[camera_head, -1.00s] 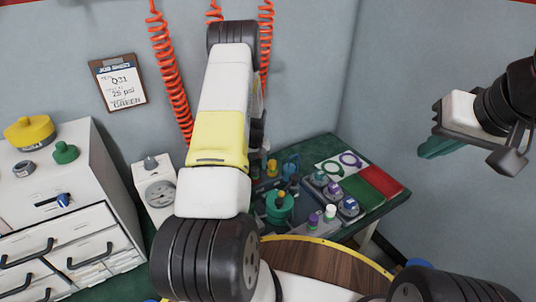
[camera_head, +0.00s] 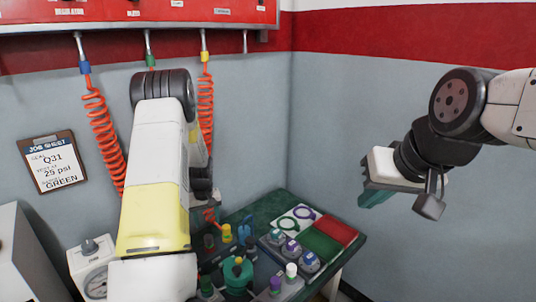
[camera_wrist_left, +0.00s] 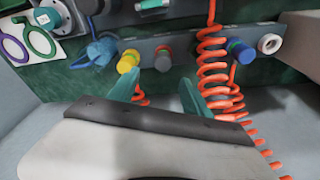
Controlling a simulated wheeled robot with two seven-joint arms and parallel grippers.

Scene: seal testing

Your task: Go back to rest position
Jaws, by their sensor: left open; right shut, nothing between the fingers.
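An orange coiled hose (camera_wrist_left: 215,72) is close beside the right-hand finger. My right gripper (camera_head: 378,195) hangs in the air at the right of the head view, in front of the grey wall. Its teal fingers are together and empty, well clear of the bench.
The green bench (camera_head: 258,208) holds several valves, a green-capped fixture (camera_head: 238,277) and a white, green and red mat (camera_head: 322,243). Orange coiled hoses (camera_head: 100,125) hang from the red wall panel (camera_head: 130,12). A job sheet (camera_head: 53,165) and gauge (camera_head: 96,280) are at left.

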